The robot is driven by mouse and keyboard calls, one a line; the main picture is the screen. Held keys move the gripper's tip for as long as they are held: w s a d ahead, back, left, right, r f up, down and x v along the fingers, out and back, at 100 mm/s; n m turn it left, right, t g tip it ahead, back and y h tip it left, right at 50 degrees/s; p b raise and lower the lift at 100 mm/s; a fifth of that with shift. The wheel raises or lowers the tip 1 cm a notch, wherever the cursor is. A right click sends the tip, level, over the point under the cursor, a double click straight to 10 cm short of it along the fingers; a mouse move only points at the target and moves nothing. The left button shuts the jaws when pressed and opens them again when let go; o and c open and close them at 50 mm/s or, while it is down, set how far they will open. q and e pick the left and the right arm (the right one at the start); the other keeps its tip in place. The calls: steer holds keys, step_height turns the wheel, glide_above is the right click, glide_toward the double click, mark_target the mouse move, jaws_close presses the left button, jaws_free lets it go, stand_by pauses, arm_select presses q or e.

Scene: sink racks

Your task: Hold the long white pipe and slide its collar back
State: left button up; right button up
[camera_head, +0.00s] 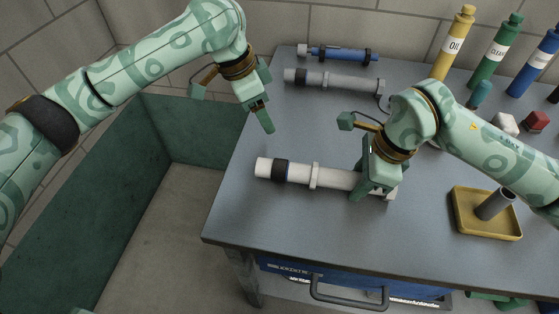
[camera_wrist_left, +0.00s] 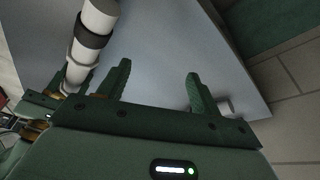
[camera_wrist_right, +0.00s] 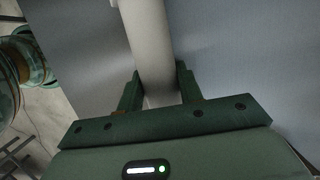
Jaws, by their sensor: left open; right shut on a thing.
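The long white pipe (camera_head: 335,178) lies on the grey-blue table, running left to right. I cannot tell which is the collar. My right gripper (camera_head: 376,187) is shut on the pipe's right part; the right wrist view shows the pipe (camera_wrist_right: 152,45) between its fingers (camera_wrist_right: 158,88). My left gripper (camera_head: 263,104) is open and empty, above and behind the pipe's left end. The left wrist view shows the black band (camera_wrist_left: 92,36) beside its fingers (camera_wrist_left: 158,88).
A grey pipe (camera_head: 335,81) and a blue pipe (camera_head: 335,53) lie at the back of the table (camera_head: 235,210). Bottles, including the yellow oil bottle (camera_head: 454,45), stand back right. A yellow tray (camera_head: 470,222) sits at right. Left of the table is a drop.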

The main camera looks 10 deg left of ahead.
mark_target(279, 163)
arm_select(q)
steer(key=s+d+r+m+y, duration=0.1)
steer(key=s, duration=0.1)
steer(key=s+d+r+m+g+y, duration=0.1)
steer(key=s+d+m, duration=0.1)
steer(key=s, duration=0.1)
steer(key=s+d+r+m+y, duration=0.1)
steer(key=s+d+m, duration=0.1)
steer(key=s, duration=0.1)
steer(key=shift+s+d, duration=0.1)
steer(key=shift+d, duration=0.15)
steer(key=shift+s+f+m, duration=0.1)
steer(key=shift+s+m, duration=0.15)
steer(key=shift+m, duration=0.15)
step_height(279, 163, down, 10)
steer(key=shift+r, duration=0.15)
steer(key=c, duration=0.9)
